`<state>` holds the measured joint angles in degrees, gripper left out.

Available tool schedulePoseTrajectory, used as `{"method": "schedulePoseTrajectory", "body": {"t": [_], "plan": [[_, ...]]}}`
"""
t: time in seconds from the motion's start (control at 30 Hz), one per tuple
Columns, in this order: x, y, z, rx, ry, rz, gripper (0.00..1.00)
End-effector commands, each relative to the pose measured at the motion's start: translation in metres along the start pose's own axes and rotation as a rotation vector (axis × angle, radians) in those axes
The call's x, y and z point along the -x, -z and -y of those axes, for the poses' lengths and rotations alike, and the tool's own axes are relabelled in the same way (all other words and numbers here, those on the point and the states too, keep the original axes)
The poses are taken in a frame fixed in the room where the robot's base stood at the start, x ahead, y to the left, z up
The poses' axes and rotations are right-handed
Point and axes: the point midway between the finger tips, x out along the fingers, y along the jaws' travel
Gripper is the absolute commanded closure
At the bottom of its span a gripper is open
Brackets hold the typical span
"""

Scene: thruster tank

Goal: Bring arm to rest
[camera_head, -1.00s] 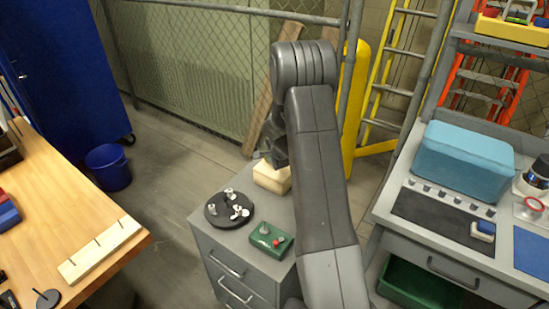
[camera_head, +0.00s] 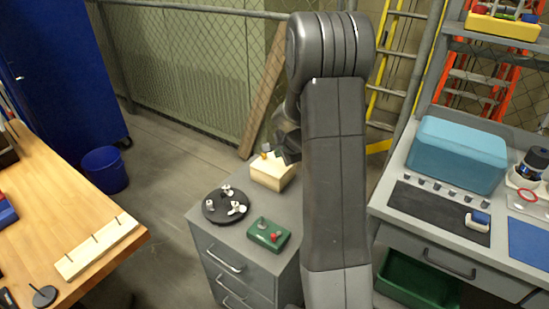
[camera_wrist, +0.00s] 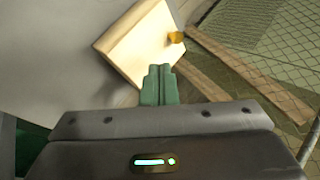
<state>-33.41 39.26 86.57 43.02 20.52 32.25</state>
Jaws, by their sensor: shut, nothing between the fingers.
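My arm (camera_head: 335,170) reaches up through the middle of the head view, with its elbow high and its forearm folded down behind it. Dark parts of my wrist (camera_head: 287,145) show at the left of the arm, just above a pale wooden block (camera_head: 272,174); my fingers are not clear there. In the wrist view my gripper (camera_wrist: 158,72) has its green fingers together and empty, pointing towards the wooden block (camera_wrist: 140,45). A small orange-yellow piece (camera_wrist: 176,38) is at the block's edge; it also shows on the block's top in the head view (camera_head: 265,149).
The grey drawer cabinet (camera_head: 232,262) also bears a black round plate (camera_head: 212,214) with small white propeller-like parts and a green box (camera_head: 268,235) with a red knob. A wooden bench (camera_head: 40,215) stands left. A grey bench with a blue case (camera_head: 457,157) stands right. Mesh fence is behind.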

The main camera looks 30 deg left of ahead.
Motion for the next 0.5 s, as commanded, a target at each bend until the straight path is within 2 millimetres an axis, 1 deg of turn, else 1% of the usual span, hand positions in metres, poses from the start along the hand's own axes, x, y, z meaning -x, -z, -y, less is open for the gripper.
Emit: {"method": "schedulePoseTrajectory", "body": {"t": [0.03,0.2,0.5], "plan": [[0.007,0.0,0.001,-0.001,0.002,-0.001,1.0],[0.018,0.0,0.0,0.0,0.001,-0.001,1.0],[0.021,0.0,0.0,-0.001,0.0,0.0,1.0]]}}
